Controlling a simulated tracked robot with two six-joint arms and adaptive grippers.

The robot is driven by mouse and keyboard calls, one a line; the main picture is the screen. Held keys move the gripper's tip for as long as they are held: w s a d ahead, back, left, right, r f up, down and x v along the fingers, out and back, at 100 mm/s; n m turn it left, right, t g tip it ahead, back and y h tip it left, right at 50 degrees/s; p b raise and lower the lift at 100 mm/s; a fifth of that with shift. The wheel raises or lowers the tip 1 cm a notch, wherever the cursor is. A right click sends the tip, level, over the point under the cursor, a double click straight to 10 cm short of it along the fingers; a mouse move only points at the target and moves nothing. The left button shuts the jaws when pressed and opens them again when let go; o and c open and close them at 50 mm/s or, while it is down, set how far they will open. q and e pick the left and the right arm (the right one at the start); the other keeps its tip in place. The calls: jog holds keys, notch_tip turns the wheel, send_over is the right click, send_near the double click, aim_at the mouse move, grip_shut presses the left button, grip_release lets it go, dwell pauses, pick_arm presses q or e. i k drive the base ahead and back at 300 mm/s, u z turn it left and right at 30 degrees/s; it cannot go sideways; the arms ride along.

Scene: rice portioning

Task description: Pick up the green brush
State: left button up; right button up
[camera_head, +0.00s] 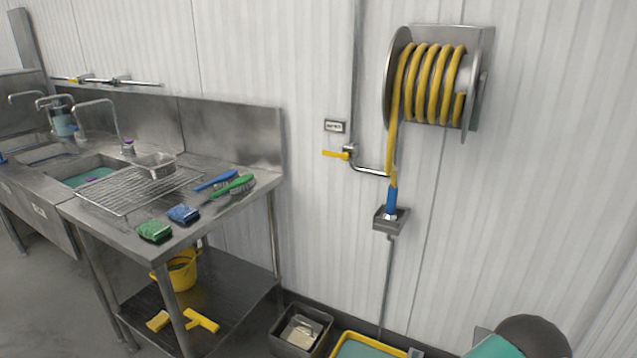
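A green brush (233,186) with a long handle and bristles lies at the right end of the steel counter (196,232), alongside a blue long-handled brush (216,180). A second green item, a short block-like brush (155,231), lies near the counter's front edge, beside a similar blue one (184,214). Neither of my grippers shows in the head view. Nothing is seen touching the brushes.
A wire rack (128,196) and a small metal pan (154,165) stand left of the brushes, near the sink (92,170). A yellow bucket (180,272) is on the lower shelf. A hose reel (436,82) hangs on the wall. A grey bin (281,331) stands on the floor.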

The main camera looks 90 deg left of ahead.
aim_at(247, 180)
jog(key=u, duration=0.1)
jog(key=i, duration=0.25)
jog(key=u, duration=2.35)
jog(key=i, duration=0.25)
jog(key=u, duration=2.3)
jog(key=i, duration=1.05)
jog(key=z, duration=0.75)
